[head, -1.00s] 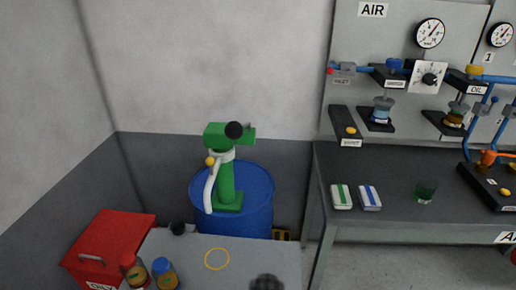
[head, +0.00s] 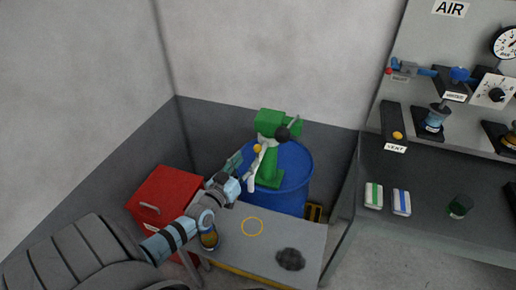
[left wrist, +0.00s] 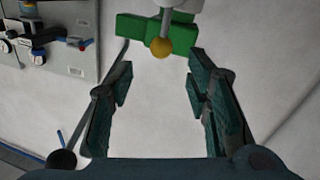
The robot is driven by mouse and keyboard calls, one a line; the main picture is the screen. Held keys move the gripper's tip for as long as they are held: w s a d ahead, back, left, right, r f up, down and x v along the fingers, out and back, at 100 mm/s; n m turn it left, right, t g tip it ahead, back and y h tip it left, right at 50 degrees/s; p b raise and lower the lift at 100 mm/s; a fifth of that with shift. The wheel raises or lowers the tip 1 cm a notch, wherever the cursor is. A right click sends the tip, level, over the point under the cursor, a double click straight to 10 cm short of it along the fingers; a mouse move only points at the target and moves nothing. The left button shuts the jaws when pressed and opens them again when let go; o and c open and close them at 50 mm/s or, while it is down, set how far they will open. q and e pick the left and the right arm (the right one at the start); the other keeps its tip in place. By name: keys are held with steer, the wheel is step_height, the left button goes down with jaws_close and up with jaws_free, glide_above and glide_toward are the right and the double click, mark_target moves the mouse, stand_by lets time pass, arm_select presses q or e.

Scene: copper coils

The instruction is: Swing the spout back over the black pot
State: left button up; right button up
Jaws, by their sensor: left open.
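The green pump (head: 268,125) stands on the blue drum (head: 293,195) in the head view. Its white spout (head: 252,180) hangs down on the pump's near side, with a yellow ball (head: 257,148) at its top. My left gripper (head: 238,170) is just left of the spout. In the left wrist view its fingers (left wrist: 160,72) are open and empty. The yellow ball (left wrist: 162,47) shows between and beyond the fingertips; I cannot tell whether they touch. I cannot identify the black pot for certain; my left arm covers part of the bench.
A red box (head: 165,195) stands left, and a jar (head: 209,238) is partly behind my arm. A grey workbench (head: 430,225) is at right.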

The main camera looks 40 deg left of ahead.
mark_target(258, 148)
arm_select(q)
steer(key=w+b, duration=0.1)
steer(key=w, duration=0.1)
steer(key=w+b, duration=0.1)
steer(key=w, duration=0.2)
steer(key=w+a+b, duration=0.1)
steer(key=w+b, duration=0.1)
steer(key=w, duration=0.1)
steer(key=shift+w+a+f, duration=0.1)
steer(key=shift+f, duration=0.3)
steer(key=shift+r, duration=0.2)
jaws_close()
